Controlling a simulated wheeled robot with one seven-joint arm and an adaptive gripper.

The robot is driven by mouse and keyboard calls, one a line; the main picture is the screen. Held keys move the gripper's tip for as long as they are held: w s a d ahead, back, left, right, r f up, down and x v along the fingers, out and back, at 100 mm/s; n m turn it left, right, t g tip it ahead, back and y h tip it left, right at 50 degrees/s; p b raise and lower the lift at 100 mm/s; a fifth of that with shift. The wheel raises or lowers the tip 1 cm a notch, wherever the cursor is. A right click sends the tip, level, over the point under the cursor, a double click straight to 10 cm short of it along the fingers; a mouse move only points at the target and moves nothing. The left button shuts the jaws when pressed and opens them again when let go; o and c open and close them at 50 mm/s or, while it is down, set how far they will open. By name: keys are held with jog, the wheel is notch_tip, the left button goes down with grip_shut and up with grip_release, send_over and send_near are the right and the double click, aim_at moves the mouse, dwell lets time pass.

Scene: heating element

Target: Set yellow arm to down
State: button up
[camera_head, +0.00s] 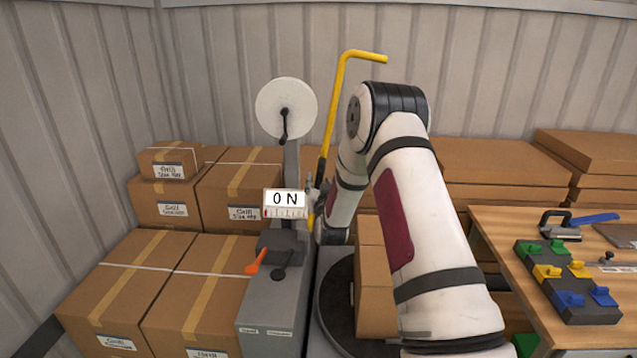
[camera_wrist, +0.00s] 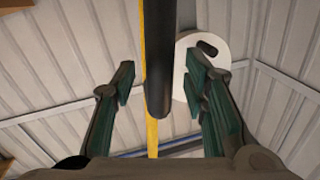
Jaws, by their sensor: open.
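The yellow arm (camera_head: 336,105) stands up, leaning slightly right, behind the grey machine. Its top bends over to the right, and a dark section shows lower down. My gripper (camera_head: 318,190) is low beside this section, partly hidden by my own arm. In the wrist view my gripper (camera_wrist: 161,84) is open, with one green-padded finger on each side of a black rounded bar. The yellow arm (camera_wrist: 152,135) shows as a thin strip behind that bar. I see gaps between the bar and both fingers. I cannot tell how far the bar reaches between them.
The grey machine (camera_head: 270,318) carries an ON sign (camera_head: 285,198), an orange lever (camera_head: 257,262) and a white disc (camera_head: 279,95) on a post. Cardboard boxes (camera_head: 200,290) crowd the left and back. A wooden table (camera_head: 495,222) with coloured clamps is at right.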

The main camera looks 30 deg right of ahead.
jog(key=shift+w+d, duration=0.25)
jog(key=shift+w, duration=0.25)
grip_shut()
jog(key=shift+d, duration=0.1)
